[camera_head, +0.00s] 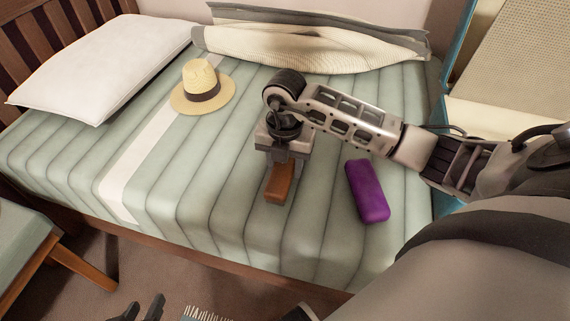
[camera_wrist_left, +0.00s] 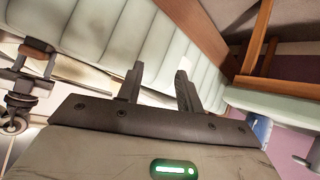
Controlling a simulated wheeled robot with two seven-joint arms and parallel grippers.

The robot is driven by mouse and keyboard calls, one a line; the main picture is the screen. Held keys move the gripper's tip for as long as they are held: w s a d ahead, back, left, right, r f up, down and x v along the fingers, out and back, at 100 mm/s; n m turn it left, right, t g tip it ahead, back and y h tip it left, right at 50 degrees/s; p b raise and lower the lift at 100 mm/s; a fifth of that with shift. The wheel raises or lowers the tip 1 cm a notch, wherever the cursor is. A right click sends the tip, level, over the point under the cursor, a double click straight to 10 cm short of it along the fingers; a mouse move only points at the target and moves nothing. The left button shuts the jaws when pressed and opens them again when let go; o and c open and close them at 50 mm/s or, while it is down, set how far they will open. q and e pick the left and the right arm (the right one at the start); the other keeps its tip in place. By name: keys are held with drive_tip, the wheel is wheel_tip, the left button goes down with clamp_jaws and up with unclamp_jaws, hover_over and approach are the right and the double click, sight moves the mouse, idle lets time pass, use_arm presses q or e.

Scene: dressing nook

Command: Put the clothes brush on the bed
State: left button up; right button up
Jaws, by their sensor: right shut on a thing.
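The clothes brush, a brown wooden block (camera_head: 280,182), is in the head view over the front middle of the bed. My right gripper (camera_head: 281,165) is shut on its upper end and points down. I cannot tell if the brush touches the cover. The bed (camera_head: 180,192) has a pale green ribbed cover with a white stripe. My left gripper (camera_head: 142,308) is at the bottom edge of the head view, in front of the bed, away from the brush. In the left wrist view its two fingers (camera_wrist_left: 159,90) are apart with nothing between them.
A straw hat (camera_head: 203,87), a white pillow (camera_head: 105,65) and a folded cream blanket (camera_head: 310,45) lie on the bed. A purple case (camera_head: 367,191) lies right of the brush. A bench (camera_head: 25,245) stands front left. The cover between hat and brush is clear.

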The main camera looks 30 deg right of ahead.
drive_tip(key=o, duration=1)
drive_tip(key=shift+f, duration=0.1)
